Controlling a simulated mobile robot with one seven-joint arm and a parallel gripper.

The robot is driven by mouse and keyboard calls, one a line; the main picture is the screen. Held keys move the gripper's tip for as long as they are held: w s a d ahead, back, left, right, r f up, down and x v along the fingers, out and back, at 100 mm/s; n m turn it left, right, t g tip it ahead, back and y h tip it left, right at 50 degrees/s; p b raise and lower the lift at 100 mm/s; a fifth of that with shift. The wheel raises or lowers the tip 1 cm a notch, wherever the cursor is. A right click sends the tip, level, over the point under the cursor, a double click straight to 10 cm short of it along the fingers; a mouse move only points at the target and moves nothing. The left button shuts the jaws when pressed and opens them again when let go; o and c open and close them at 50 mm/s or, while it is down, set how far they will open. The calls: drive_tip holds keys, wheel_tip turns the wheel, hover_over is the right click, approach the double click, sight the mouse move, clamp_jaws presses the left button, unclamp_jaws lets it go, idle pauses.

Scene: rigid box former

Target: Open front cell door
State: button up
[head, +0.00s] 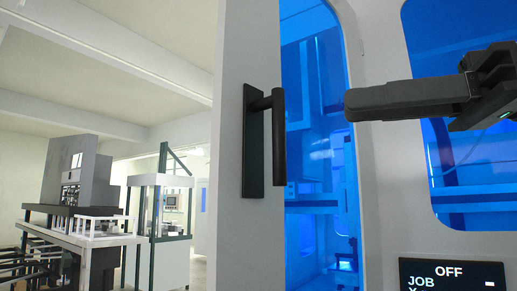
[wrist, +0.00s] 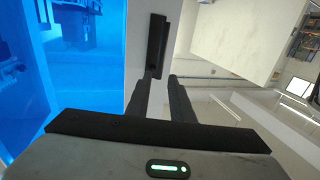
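The front cell door (head: 229,120) is a light grey panel with a tall blue-tinted window (head: 318,120). Its black upright bar handle (head: 279,137) stands out from a backing plate near the door's left edge. My gripper (head: 347,104) comes in from the right at the height of the handle's upper part, with a visible gap between its fingertips and the bar. In the wrist view, my gripper (wrist: 160,76) is open with two dark fingers apart and nothing held. The handle (wrist: 157,42) shows just beyond the fingertips. I cannot tell whether the door is ajar.
A second blue window (head: 450,170) is to the right, with a dark display panel (head: 452,274) reading "OFF" and "JOB" below it. Other machines (head: 75,190) and a glazed white cabinet (head: 160,215) stand at the left back. The space left of the door looks open.

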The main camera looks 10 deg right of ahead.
drive_tip(key=p+v, duration=0.1)
drive_tip(key=v, duration=0.5)
drive_tip(key=shift+d+p, duration=0.15)
drive_tip(key=shift+p, duration=0.2)
drive_tip(key=shift+s, duration=0.1)
